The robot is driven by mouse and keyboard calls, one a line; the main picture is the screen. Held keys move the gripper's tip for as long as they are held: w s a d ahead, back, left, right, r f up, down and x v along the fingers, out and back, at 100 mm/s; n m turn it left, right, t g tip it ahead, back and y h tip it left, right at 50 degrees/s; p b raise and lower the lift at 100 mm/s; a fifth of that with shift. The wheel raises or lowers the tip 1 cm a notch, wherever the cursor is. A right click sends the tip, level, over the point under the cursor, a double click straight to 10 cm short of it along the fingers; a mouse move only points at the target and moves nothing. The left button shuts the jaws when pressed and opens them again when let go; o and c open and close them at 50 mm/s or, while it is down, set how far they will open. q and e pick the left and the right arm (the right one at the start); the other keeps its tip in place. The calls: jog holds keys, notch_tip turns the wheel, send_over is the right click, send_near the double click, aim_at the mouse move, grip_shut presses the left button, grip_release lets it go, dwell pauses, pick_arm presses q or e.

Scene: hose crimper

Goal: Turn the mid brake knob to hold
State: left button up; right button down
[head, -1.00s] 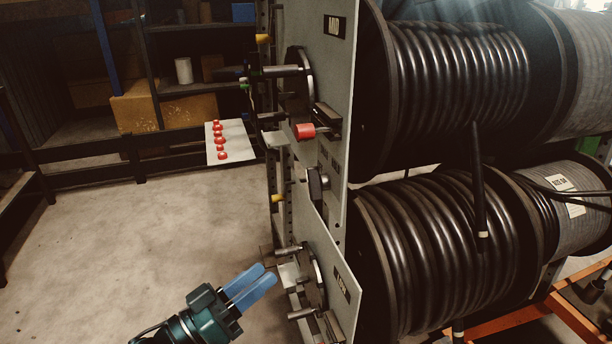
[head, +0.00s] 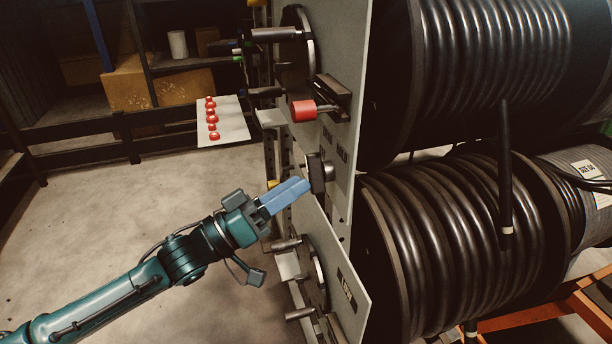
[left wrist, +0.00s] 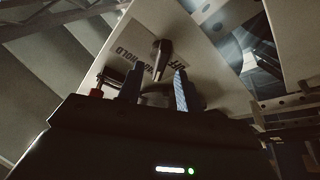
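The mid brake knob (head: 317,173) is a dark bar-shaped knob on the grey panel (head: 345,150), below the red-ended lever. In the left wrist view the knob (left wrist: 162,58) shows ahead, in the gap between the fingers, near printed words that read like OFF and HOLD. My left gripper (head: 299,188) has blue fingers pointing at the knob, their tips close beside it. In the left wrist view its fingers (left wrist: 157,88) stand apart, with a clear gap. I cannot tell whether they touch the knob. My right gripper is not in view.
A red-ended lever (head: 303,110) sticks out just above the knob. Crank handles (head: 275,35) jut left from the panels, with the lower panel (head: 345,290) below. Big hose reels (head: 450,240) fill the right. The floor at left is open.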

aim_at(309, 177)
pick_arm(q)
jog(key=shift+x, duration=1.75)
jog(key=shift+a, duration=0.1)
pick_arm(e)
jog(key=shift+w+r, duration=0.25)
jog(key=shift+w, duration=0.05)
pick_arm(q)
jog(key=c, duration=0.6)
